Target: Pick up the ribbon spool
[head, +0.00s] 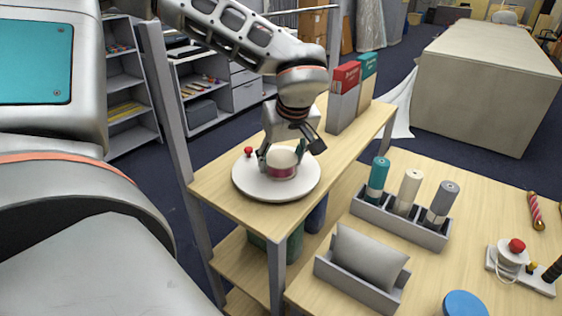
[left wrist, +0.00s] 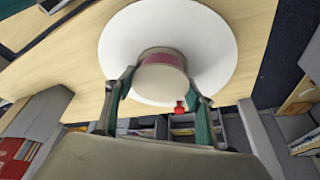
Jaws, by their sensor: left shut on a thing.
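The ribbon spool (head: 282,164) is a short cream cylinder with a pinkish-red band. It is at the white round plate (head: 250,187) on the wooden shelf top; I cannot tell whether it touches the plate. My left gripper (head: 281,158) reaches down from above, with its fingers shut on the spool's sides. In the left wrist view the spool (left wrist: 162,64) sits between the two fingertips (left wrist: 160,90), in front of the white plate (left wrist: 120,48). The spool's far side is hidden. My right gripper is not in view.
A small red knob (head: 248,151) shows at the plate's rim. Red and green box files (head: 344,92) stand behind. On the table at right are a grey rack with thread cones (head: 411,191), a grey holder with a cushion (head: 368,256) and a blue disc (head: 465,304).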

